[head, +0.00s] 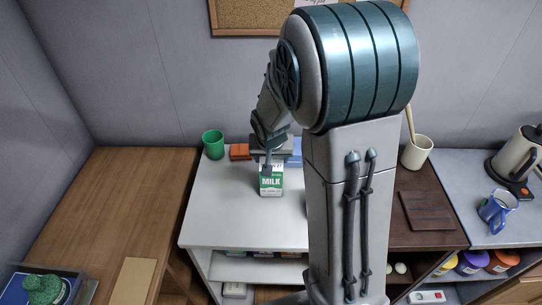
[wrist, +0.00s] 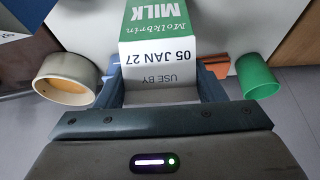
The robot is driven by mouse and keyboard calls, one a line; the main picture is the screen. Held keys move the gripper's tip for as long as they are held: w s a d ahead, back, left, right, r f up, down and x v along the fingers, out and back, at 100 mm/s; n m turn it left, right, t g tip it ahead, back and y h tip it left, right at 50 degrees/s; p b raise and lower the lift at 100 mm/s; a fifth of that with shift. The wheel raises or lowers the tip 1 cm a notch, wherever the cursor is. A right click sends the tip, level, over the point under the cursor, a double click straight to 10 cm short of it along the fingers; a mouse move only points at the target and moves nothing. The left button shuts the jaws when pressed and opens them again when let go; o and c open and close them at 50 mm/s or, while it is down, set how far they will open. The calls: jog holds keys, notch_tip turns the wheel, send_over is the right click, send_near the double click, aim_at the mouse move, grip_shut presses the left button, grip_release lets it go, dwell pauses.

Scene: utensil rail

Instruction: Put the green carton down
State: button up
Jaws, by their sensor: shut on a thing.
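The green and white milk carton (head: 271,182) is upright at the white counter, below my gripper (head: 270,158). In the wrist view the carton (wrist: 165,45) sits between the two fingers of my gripper (wrist: 165,85), which is shut on it. Its printed date faces the camera. Whether its base touches the counter cannot be told.
The white counter (head: 220,205) is clear to the left of the carton. A cream round container (wrist: 68,80) shows in the wrist view. A brown wooden surface (head: 120,200) lies left.

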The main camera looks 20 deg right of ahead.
jog(key=shift+f, duration=0.15)
jog(key=o, duration=1.8)
jog(key=shift+o, duration=0.2)
